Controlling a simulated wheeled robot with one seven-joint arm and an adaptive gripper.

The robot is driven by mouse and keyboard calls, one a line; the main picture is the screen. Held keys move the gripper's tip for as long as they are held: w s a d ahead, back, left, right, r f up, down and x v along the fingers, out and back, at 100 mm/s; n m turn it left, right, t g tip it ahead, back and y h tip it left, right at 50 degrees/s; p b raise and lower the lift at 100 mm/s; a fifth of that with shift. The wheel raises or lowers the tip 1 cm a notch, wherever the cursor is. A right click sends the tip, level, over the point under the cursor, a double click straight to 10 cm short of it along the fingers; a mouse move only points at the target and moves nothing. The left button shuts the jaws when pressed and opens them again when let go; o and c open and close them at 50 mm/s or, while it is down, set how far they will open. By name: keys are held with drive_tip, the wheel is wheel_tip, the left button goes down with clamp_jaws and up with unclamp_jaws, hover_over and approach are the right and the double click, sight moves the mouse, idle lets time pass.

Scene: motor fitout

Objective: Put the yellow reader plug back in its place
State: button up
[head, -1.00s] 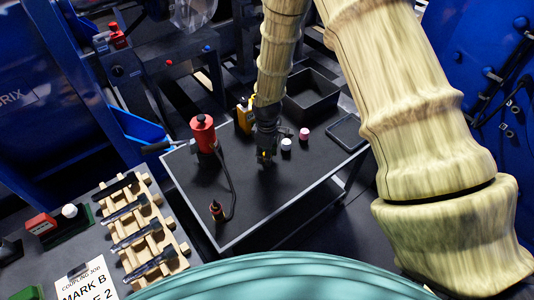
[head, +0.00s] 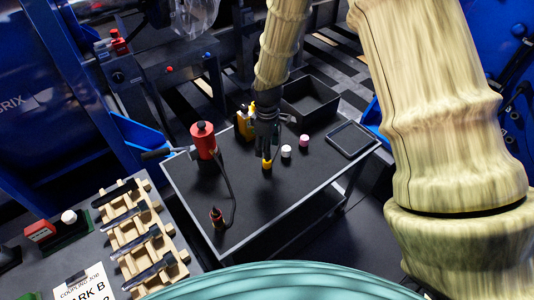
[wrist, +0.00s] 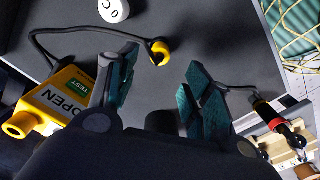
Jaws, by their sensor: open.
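The yellow reader plug (wrist: 160,52) is on a dark cord above the dark table top and shows between and beyond my fingertips in the wrist view. It also shows just below my gripper in the head view (head: 267,163). My gripper (wrist: 160,68) is open, with a finger to either side of the plug and visible gaps. The yellow reader (wrist: 52,102) lies left of my gripper in the wrist view, marked OPEN and TEST, with a round yellow end at its lower left. In the head view the reader (head: 245,124) stands partly behind my gripper.
A white cap (head: 286,151) and a pink cap (head: 304,140) stand right of my gripper. A red canister (head: 204,140) stands left, its cord running to a dark-red plug (head: 216,215). A black bin (head: 310,98) and a flat tray (head: 351,139) are behind.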

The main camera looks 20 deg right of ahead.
drive_tip(key=shift+r, duration=1.95)
